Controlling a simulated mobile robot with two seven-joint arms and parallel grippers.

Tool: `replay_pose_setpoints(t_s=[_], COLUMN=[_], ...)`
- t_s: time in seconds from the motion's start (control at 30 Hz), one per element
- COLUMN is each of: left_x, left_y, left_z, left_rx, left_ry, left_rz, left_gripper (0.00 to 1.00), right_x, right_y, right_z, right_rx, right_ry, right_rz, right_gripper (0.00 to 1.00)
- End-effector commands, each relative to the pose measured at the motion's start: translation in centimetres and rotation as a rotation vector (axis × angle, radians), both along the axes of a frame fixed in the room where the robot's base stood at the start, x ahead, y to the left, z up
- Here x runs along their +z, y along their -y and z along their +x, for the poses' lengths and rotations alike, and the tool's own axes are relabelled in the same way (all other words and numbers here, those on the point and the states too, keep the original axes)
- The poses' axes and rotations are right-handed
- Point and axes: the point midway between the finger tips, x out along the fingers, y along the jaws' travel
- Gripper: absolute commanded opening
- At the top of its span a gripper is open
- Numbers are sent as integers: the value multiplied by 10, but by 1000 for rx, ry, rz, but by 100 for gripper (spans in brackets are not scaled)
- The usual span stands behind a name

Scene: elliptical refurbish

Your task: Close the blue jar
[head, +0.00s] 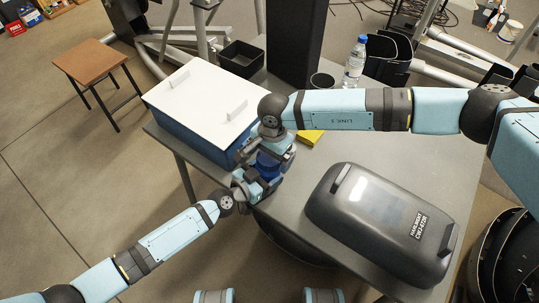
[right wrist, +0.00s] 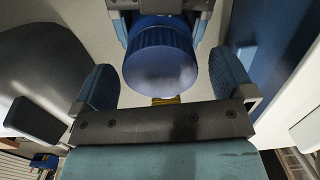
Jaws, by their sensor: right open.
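The blue jar (head: 269,165) is at the table's left front edge, mostly covered by my two grippers in the head view. In the right wrist view its round, ribbed blue top (right wrist: 160,62) faces the camera. My right gripper (right wrist: 163,82) is open, with one finger on each side of the blue top and gaps to both. In the head view my right gripper (head: 273,156) comes from above. My left gripper (head: 256,186) comes from the lower left. Its fingers (right wrist: 160,22) appear closed against the jar's sides. I cannot tell the lid from the jar body.
A blue box with a white lid (head: 200,98) stands left of the jar on the grey table (head: 310,165). A dark case (head: 380,222) lies at the right. A yellow block (head: 310,136), a dark cup (head: 322,80) and a water bottle (head: 355,62) are behind.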

Motion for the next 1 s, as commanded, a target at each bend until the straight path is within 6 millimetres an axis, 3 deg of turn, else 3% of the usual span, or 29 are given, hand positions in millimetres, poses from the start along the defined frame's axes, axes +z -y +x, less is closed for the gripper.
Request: replay_pose_setpoints(t_s=[0.5,0.7,0.97,1.0], left_x=[1,1,1,1], left_y=[0,0,0,0], left_z=[0,0,0,0], left_rx=[0,0,0,0], left_ry=[1,1,1,1], left_rz=[-1,-1,-1,-1], left_gripper=[9,9,9,77], right_x=[97,113,114,114], right_y=[6,8,8,8], right_z=[6,7,7,7], right_rx=[1,0,0,0], right_ry=[2,1,0,0], right_rz=[0,1,0,0], right_gripper=[100,100,100,100])
